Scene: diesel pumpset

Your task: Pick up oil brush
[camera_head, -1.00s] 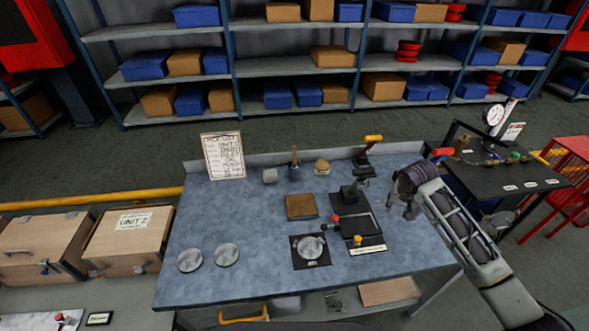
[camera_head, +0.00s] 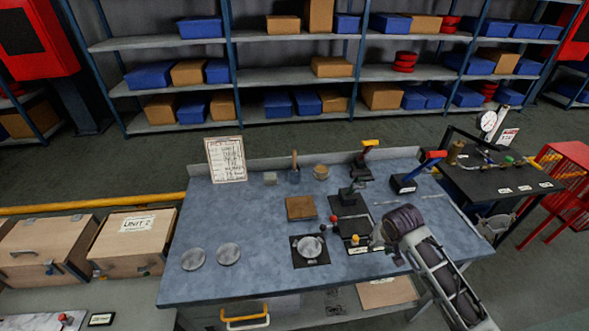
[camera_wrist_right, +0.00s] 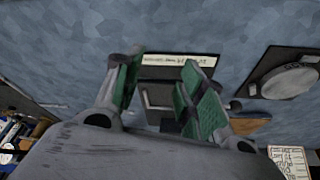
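What looks like the oil brush (camera_head: 295,156) has an upright wooden handle and stands in a small dark cup (camera_head: 295,176) at the back middle of the workbench; its bristles are hidden. My right gripper (camera_head: 377,238) is over the front right of the bench, beside the black fixture with a white label, well to the right and front of the brush. In the right wrist view my gripper (camera_wrist_right: 158,90) shows two green-padded fingers apart with nothing between them. The brush cannot be made out in that view. My left gripper is in neither view.
Beside the cup are a grey container (camera_head: 270,178) and a round tan-topped jar (camera_head: 321,172). A written board (camera_head: 227,159) stands at the back left. A brown pad (camera_head: 300,208), a scale (camera_head: 310,248) and a black fixture (camera_head: 350,207) occupy the middle. The left bench surface is mostly clear.

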